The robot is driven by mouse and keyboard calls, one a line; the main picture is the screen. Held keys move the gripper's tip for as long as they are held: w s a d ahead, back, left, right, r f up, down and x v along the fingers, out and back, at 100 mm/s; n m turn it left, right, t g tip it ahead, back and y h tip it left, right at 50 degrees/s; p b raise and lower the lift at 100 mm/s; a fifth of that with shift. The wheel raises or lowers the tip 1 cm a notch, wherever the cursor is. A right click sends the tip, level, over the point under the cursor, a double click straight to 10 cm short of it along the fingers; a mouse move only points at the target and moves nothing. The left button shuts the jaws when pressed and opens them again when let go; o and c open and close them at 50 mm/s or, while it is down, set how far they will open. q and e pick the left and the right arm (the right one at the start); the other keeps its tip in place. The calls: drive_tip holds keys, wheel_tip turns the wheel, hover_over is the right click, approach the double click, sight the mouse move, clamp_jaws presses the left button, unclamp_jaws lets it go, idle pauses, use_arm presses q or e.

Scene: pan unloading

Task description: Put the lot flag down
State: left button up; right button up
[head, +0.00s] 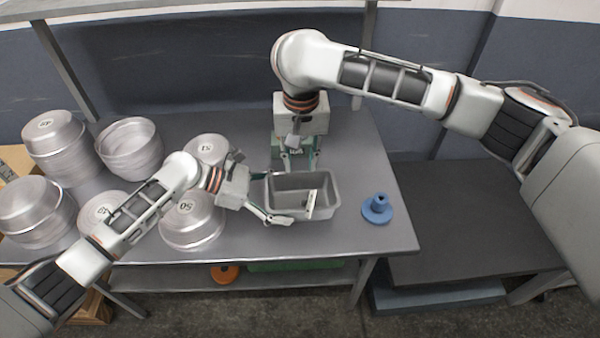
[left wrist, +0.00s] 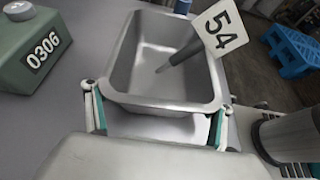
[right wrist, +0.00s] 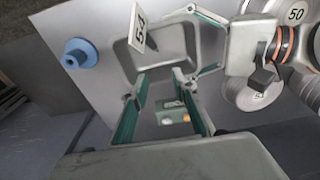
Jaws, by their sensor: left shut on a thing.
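The lot flag (head: 311,204) is a white plate marked 54 on a dark stick. It leans inside the grey bin (head: 300,181), its plate above the rim; the left wrist view shows the flag (left wrist: 221,31) tilted, and the right wrist view shows its plate (right wrist: 138,26). My left gripper (head: 277,197) is shut on the bin, its fingers on either side of the bin's left end. My right gripper (right wrist: 160,74) is open, its fingers apart, over a green device (left wrist: 32,50) labelled 0306 behind the bin. I cannot tell whether it touches the device.
Stacks of round metal pans (head: 63,146) fill the left of the table (head: 350,225). A blue knobbed piece (head: 377,209) stands right of the bin. A lower dark table (head: 465,225) stands at right. An orange ring (head: 224,273) lies on the shelf below.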

drive_tip(key=r, duration=0.3)
drive_tip(key=shift+s, duration=0.2)
use_arm(q)
drive_tip(key=o, duration=0.9)
